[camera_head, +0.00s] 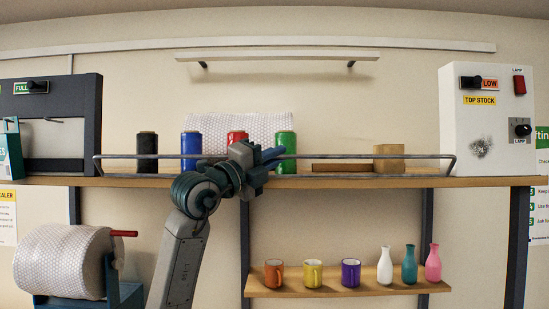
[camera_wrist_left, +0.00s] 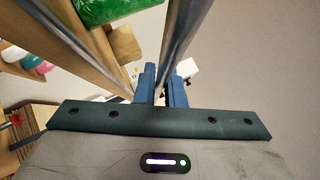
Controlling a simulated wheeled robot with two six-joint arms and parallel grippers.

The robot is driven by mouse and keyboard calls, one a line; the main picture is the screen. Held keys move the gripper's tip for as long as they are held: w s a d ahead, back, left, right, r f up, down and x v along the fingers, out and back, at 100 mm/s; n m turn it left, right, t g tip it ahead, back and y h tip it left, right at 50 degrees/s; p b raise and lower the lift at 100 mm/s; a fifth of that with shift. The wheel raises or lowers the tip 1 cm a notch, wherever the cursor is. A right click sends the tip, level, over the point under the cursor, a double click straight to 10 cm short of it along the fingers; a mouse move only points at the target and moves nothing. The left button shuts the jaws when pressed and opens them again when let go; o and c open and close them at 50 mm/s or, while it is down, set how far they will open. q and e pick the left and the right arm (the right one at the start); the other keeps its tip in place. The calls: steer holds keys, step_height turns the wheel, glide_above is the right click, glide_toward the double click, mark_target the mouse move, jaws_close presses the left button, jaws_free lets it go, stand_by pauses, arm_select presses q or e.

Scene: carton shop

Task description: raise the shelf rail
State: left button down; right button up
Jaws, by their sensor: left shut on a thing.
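The shelf rail (camera_head: 345,156) is a thin grey metal bar along the front of the upper shelf (camera_head: 400,182). It runs level above the board, in front of the cans, and its ends bend toward the shelf edge. My left gripper (camera_head: 270,156) is shut on the rail near its middle, in front of the green can. In the left wrist view the rail (camera_wrist_left: 188,35) passes between the blue fingers of my left gripper (camera_wrist_left: 162,88). My right gripper is in neither view.
Behind the rail stand a black can (camera_head: 147,150), a blue can (camera_head: 191,148), a red can, a green can (camera_head: 286,148) and a wooden block (camera_head: 389,157). A white control box (camera_head: 480,140) stands at the right end. Mugs and vases stand on the lower shelf (camera_head: 350,289).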

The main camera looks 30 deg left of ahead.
arm_select(q)
steer(key=c, duration=1.5)
jaws_free()
steer(key=shift+s+a+f+b, duration=0.1)
steer(key=shift+s+f+b, duration=0.2)
steer(key=shift+s+b, duration=0.15)
steer(key=shift+b+v, duration=3.5)
steer(key=shift+v, duration=1.45)
